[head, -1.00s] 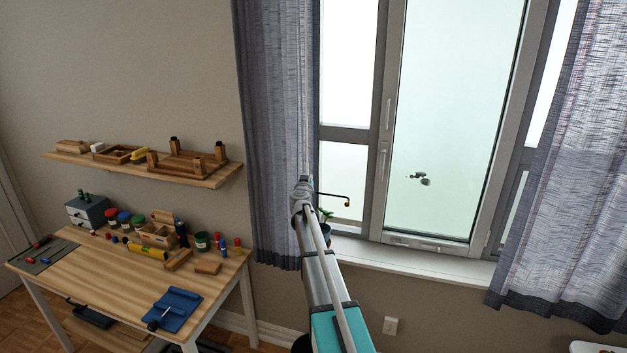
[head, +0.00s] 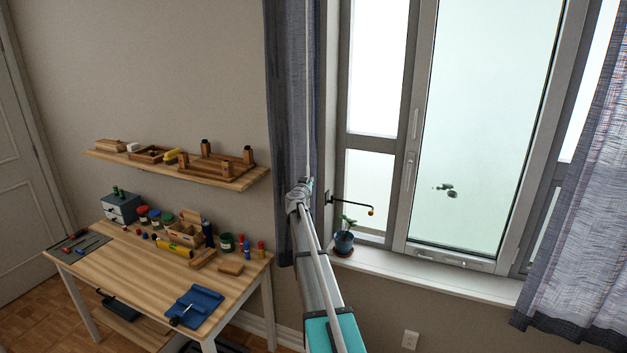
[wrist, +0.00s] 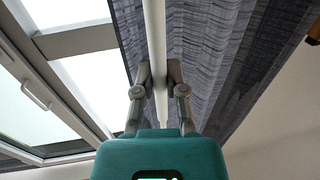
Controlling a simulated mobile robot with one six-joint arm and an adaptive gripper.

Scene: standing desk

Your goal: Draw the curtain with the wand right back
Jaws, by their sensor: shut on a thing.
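The left curtain (head: 283,140) is grey-blue and hangs bunched in a narrow strip at the left side of the window. Its wand (head: 308,80) is a thin pale rod hanging upright in front of it. My gripper (head: 304,187) is shut on the wand's lower part, in front of the curtain. In the wrist view, the two fingers of my gripper (wrist: 160,75) close on the white wand (wrist: 154,35), with the curtain (wrist: 215,35) behind. My arm hides part of the curtain's lower right edge.
A right curtain (head: 580,190) hangs at the window's right. A potted plant (head: 344,243) stands on the sill (head: 430,274), below a window handle arm (head: 352,204). A workbench (head: 150,275) with tools and a wall shelf (head: 225,180) are at left.

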